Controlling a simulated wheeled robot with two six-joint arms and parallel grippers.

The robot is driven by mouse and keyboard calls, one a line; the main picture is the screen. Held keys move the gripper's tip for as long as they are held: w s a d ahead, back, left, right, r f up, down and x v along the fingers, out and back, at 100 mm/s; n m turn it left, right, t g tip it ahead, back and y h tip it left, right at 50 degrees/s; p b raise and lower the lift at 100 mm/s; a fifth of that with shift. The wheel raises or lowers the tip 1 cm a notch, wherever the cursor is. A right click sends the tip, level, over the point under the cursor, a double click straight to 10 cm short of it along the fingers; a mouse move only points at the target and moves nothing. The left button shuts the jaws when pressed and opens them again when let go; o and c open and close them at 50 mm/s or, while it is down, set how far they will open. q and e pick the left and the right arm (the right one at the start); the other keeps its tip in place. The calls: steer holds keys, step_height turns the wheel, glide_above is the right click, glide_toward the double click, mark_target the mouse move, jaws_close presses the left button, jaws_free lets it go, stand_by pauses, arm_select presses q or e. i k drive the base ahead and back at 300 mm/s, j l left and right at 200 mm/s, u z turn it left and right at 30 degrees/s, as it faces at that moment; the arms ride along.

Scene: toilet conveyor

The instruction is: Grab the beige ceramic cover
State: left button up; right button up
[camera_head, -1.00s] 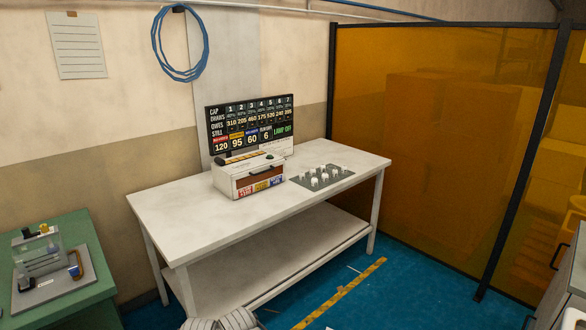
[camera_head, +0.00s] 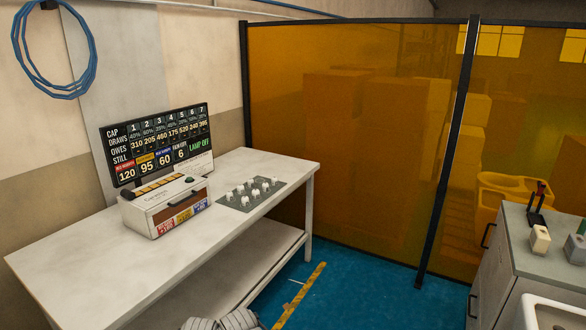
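I cannot make out a beige ceramic cover for certain in the head view. A small cream block-like object (camera_head: 540,240) stands on the grey counter at the right, but I cannot tell what it is. A white rounded ceramic-looking rim (camera_head: 552,312) is cut off at the bottom right corner. Neither of my grippers shows in the view.
A white table (camera_head: 95,262) bears a display board (camera_head: 160,142), a cream box device (camera_head: 165,207) and a grey plate with several white knobs (camera_head: 250,194). An orange translucent screen (camera_head: 350,130) stands behind. The grey counter (camera_head: 562,263) is at right. Blue floor (camera_head: 350,295) lies between.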

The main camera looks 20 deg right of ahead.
mark_target(540, 240)
steer(key=i+z, duration=0.2)
steer(key=z, duration=0.25)
steer(key=i+z, duration=0.25)
steer(key=z, duration=0.2)
steer(key=i+j+z, duration=0.1)
steer(key=z, duration=0.3)
steer(key=i+j+z, duration=0.2)
steer(key=z, duration=0.25)
steer(key=i+j+z, duration=0.15)
steer(key=z, duration=0.35)
steer(key=i+j+z, duration=0.25)
steer(key=z, duration=0.2)
steer(key=i+j+z, duration=0.2)
steer(key=j+z, duration=0.15)
steer(key=z, duration=0.15)
steer(key=i+j+z, duration=0.1)
steer(key=j+z, duration=0.25)
steer(key=z, duration=0.15)
steer(key=i+j+z, duration=0.1)
steer(key=j+z, duration=0.25)
steer(key=j, duration=0.2)
steer(key=j+z, duration=0.4)
steer(key=j, duration=0.15)
steer(key=i, duration=0.05)
